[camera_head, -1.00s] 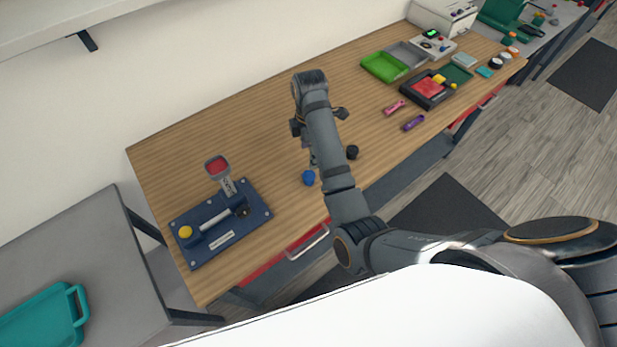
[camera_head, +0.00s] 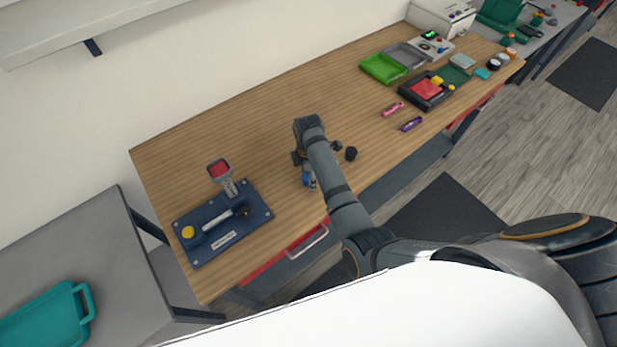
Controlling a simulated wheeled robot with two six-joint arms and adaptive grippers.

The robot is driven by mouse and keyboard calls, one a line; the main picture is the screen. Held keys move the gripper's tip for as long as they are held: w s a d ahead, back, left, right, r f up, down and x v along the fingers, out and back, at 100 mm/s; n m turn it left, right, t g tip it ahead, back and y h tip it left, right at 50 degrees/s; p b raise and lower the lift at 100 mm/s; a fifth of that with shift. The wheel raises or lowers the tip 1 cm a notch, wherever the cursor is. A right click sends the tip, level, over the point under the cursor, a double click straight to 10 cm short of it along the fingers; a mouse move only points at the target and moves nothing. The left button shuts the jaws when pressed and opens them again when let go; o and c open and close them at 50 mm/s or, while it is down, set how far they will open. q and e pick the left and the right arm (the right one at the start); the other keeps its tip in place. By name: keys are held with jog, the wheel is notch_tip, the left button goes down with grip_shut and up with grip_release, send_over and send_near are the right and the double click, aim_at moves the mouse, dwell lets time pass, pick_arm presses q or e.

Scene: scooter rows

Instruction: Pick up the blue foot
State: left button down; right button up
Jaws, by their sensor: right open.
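The blue foot (camera_head: 308,181) is a small round blue piece on the wooden table (camera_head: 255,140), near its front edge. My right arm reaches over the table from the lower right. My right gripper (camera_head: 307,176) points down at the blue foot and partly hides it. The gripper is open, and I cannot tell whether its fingers touch the foot. A similar black foot (camera_head: 351,153) stands just right of the gripper. My left gripper is out of view.
A blue fixture (camera_head: 250,213) with a red-topped lever stands to the left. Green (camera_head: 384,68) and grey bins, a black tray (camera_head: 413,92), a pink tool (camera_head: 393,109) and a purple tool (camera_head: 412,124) lie to the right. The back middle of the table is clear.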

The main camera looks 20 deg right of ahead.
jog(key=c, duration=1.2)
